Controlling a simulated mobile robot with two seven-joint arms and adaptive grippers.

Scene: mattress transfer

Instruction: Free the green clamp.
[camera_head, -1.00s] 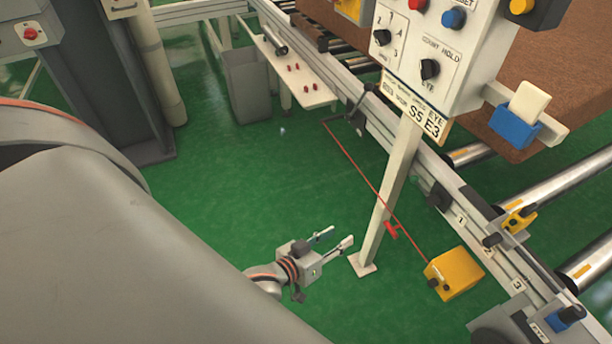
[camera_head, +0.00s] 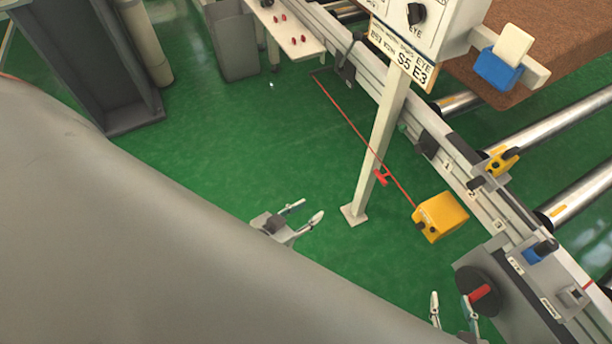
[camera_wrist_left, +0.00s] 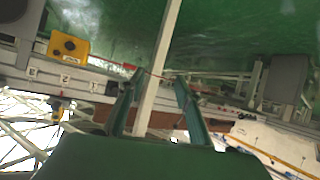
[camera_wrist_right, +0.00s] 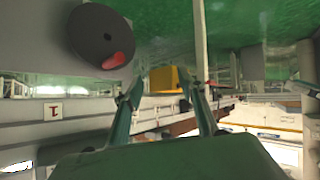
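I cannot make out a green clamp for certain in any view. A yellow clamp (camera_head: 502,162) and a blue clamp (camera_head: 538,252) sit along the conveyor's side rail (camera_head: 470,195) in the head view. My left gripper (camera_head: 305,212) is open and empty over the green floor, left of the white post; its spread fingers also show in the left wrist view (camera_wrist_left: 155,82). My right gripper (camera_head: 450,297) is open and empty at the bottom of the head view, just left of a dark disc with a red handle; its spread fingers show in the right wrist view (camera_wrist_right: 163,88).
The white post (camera_head: 378,150) carries a control box (camera_head: 440,22). A yellow box (camera_head: 440,217) stands by the rail with a red cord (camera_head: 345,118) running from it. The dark disc (camera_head: 472,285) is at the rail's near end. Green floor (camera_head: 240,150) is open left of the post.

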